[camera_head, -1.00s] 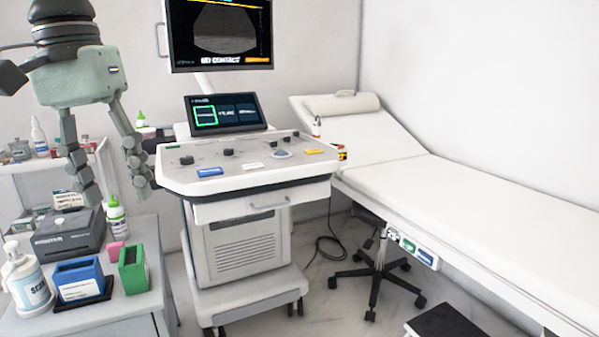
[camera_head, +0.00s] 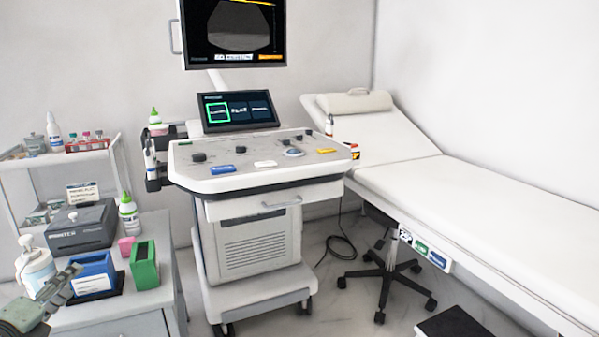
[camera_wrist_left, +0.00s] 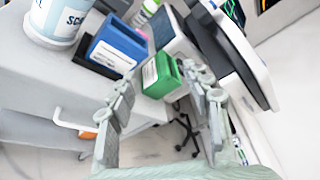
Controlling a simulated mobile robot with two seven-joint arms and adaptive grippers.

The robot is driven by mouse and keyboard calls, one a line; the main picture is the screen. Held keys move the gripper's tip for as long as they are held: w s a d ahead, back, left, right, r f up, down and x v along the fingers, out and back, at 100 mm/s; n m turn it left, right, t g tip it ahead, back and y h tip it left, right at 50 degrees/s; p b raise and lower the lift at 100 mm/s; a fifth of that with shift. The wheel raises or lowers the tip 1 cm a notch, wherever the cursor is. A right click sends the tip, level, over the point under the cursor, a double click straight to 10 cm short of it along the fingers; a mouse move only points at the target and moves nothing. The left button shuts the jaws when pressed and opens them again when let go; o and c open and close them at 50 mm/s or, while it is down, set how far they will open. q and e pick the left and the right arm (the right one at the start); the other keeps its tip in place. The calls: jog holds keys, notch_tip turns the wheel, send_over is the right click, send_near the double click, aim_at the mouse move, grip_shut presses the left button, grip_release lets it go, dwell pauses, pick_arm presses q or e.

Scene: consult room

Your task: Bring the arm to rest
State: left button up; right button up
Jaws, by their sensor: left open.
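My left gripper (camera_head: 66,284) is at the lower left of the head view, low by the front edge of the side cabinet. In the left wrist view its two fingers (camera_wrist_left: 160,90) are spread apart with nothing between them. Beyond the fingers in that view are a green box (camera_wrist_left: 160,76) and a blue box (camera_wrist_left: 118,48) on the cabinet top. In the head view a finger overlaps the white pump bottle (camera_head: 36,262) and the edge of the blue box (camera_head: 92,270). Whether it touches them cannot be told. My right gripper is in neither view.
The cabinet top also holds a grey case (camera_head: 82,228), a green-capped bottle (camera_head: 129,214) and the green box (camera_head: 144,268). The ultrasound cart (camera_head: 250,240) stands to the right, with the exam couch (camera_head: 480,190) beyond it. A black stool base (camera_head: 385,285) stands between them.

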pick_arm(q)
jog(key=s+d+f+n+g+y, duration=0.1)
jog(key=s+d+f+n+g, duration=0.1)
jog(key=s+f+n, duration=0.45)
jog(key=s+d+f+n+g+y, duration=0.1)
jog(key=s+d+f+n+g, duration=0.15)
jog(key=f, duration=0.65)
jog(key=s+d+f+n+g+y, duration=0.1)
jog(key=s+d+f+n+g, duration=0.15)
jog(key=s+f+n, duration=0.35)
jog(key=s+d+f+n+g+h, duration=0.1)
jog(key=s+d+f+n+g, duration=0.2)
jog(key=d, duration=0.4)
jog(key=s+d+f+n+g+h, duration=0.2)
jog(key=s+d+f+n, duration=0.1)
jog(key=s+d+f, duration=0.3)
jog(key=shift+d+f+g, duration=0.4)
jog(key=shift+d+f, duration=0.45)
jog(key=shift+d, duration=0.4)
jog(key=shift+s, duration=0.1)
